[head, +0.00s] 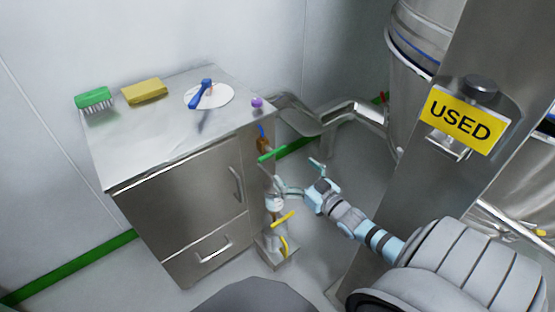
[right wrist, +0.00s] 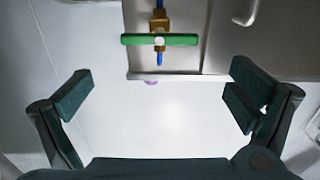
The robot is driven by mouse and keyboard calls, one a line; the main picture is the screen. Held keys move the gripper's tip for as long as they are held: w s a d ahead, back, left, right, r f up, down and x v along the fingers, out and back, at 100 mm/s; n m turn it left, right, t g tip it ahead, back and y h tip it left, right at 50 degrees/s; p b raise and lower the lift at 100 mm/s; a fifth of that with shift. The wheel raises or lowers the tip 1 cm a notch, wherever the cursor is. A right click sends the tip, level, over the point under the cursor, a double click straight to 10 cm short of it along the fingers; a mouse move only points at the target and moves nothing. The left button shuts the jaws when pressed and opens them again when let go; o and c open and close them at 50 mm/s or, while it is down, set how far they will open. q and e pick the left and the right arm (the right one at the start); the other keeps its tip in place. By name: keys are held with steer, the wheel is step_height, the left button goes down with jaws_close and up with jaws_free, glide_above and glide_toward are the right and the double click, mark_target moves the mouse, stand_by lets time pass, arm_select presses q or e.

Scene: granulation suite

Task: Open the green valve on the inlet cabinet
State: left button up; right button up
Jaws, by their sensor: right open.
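The green valve handle (head: 272,154) is a short bar on the right side of the metal inlet cabinet (head: 185,215), near its top. In the right wrist view the green handle (right wrist: 182,39) lies crosswise on a brass valve body (right wrist: 159,20) with a blue line at each end. My right gripper (head: 298,177) is open and empty, beside the cabinet and a little below and right of the handle. In the right wrist view its spread fingers (right wrist: 158,97) are apart from the handle, which shows beyond them near the top middle. My left gripper is not in view.
A yellow handle (head: 284,218) sits below the green one. The cabinet top holds a green brush (head: 93,97), a yellow sponge (head: 144,91) and a white disc (head: 222,94) with a blue tool. A column with a USED sign (head: 461,120) and a steel vessel (head: 408,75) stand right.

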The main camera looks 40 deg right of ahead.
mark_target(274, 154)
steer(key=shift+w+d+f+b, duration=0.1)
steer(key=shift+w+b, duration=0.7)
steer(key=shift+w, duration=1.3)
steer(key=shift+w+d+f+b, duration=0.1)
steer(key=shift+w+b, duration=0.7)
steer(key=shift+w, duration=1.3)
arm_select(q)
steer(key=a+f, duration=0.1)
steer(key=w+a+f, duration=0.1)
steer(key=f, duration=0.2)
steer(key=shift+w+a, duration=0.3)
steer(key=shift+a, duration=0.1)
arm_select(e)
steer(key=c, duration=0.9)
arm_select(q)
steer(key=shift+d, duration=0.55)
arm_select(e)
steer(key=shift+c, duration=0.2)
